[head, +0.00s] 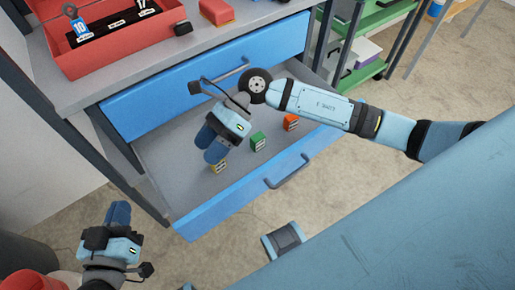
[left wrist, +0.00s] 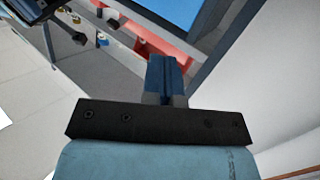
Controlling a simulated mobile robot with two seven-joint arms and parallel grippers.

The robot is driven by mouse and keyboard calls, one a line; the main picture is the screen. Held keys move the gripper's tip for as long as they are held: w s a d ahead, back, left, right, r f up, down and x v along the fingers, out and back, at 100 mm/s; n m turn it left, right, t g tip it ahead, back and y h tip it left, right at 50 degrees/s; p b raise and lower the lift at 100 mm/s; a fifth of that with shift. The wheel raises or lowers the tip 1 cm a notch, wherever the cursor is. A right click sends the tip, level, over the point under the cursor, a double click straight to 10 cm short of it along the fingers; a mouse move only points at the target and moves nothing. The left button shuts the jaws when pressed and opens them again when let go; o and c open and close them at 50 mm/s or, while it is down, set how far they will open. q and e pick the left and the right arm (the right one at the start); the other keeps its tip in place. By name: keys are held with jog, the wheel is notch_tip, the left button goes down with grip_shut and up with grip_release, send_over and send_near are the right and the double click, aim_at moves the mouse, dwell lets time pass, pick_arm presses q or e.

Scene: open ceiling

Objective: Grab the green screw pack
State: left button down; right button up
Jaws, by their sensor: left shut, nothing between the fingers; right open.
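The green screw pack (head: 258,141) stands on the floor of the open drawer (head: 183,220), between an orange pack (head: 291,122) and a yellow pack (head: 218,167). My right gripper (head: 210,148) is over the drawer, to the left of the green pack and apart from it. It is open, and its blue fingers point down near the yellow pack, partly covering it. My left gripper (head: 118,213) is shut and empty, outside the drawer at the lower left; its blue fingers also show in the left wrist view (left wrist: 163,78).
A closed blue drawer (head: 200,82) lies above the open one. A red case (head: 105,60) and a red box (head: 216,12) are on the top. A drawer handle (head: 288,172) sticks out in front. A green shelf (head: 375,18) stands behind. My right forearm crosses the drawer's right side.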

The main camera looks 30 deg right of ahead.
jog(key=w+d+f+n+t+h+b, duration=0.1)
jog(key=w+d+f+n+h+b, duration=0.25)
jog(key=d+f+h+b, duration=0.35)
jog(key=t+h+b, duration=0.2)
jog(key=h, duration=0.3)
send_over(258, 137)
notch_tip(258, 137, down, 4)
jog(key=r, duration=0.1)
jog(key=shift+n, duration=0.35)
jog(key=f, duration=0.2)
jog(key=f+b, duration=0.1)
jog(key=f, duration=0.2)
jog(key=f+b, duration=0.1)
jog(key=f, duration=0.2)
jog(key=shift+s+a, duration=0.15)
jog(key=shift+s, duration=0.1)
jog(key=shift+f+b, duration=0.5)
jog(key=f, duration=0.1)
jog(key=f+b, duration=0.2)
jog(key=shift+w+f, duration=0.35)
jog(key=shift+f, duration=0.3)
pick_arm(q)
notch_tip(258, 137, down, 7)
jog(key=d+m+h, duration=0.1)
jog(key=m+h, duration=0.1)
jog(key=shift+w, duration=0.2)
pick_arm(e)
jog(key=shift+r, duration=0.1)
jog(key=c, duration=1)
jog(key=shift+c, duration=0.2)
